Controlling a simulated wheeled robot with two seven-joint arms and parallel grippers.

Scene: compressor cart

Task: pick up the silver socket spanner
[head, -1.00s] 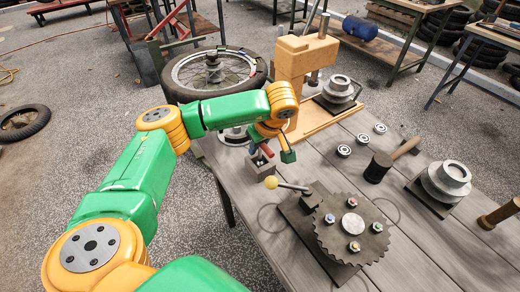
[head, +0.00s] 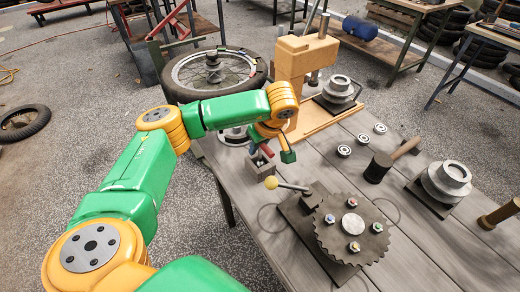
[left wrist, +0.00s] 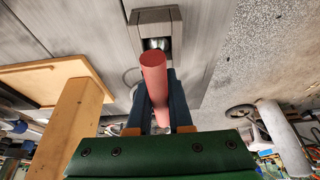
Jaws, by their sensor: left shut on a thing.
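The spanner shows as a red handle (left wrist: 153,75) in the left wrist view. It lies between the dark fingers of my left gripper (left wrist: 162,88), which is shut on it. Beyond the handle, a rounded silver part (left wrist: 157,43) shows in the opening of a grey block (left wrist: 155,16). I cannot tell whether this silver part belongs to the spanner or whether the spanner is clear of the block. In the head view, the red handle (head: 267,150) and left gripper (head: 272,154) are just above the grey block (head: 261,168) at the bench's left edge. My right gripper is out of view.
A toothed disc (head: 351,226) on a plate with a yellow-knobbed lever (head: 271,183) is close in front. An orange press (head: 300,60) stands behind the gripper. A mallet (head: 379,166), small bearings and round housings are to the right. A wheel (head: 213,72) is behind.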

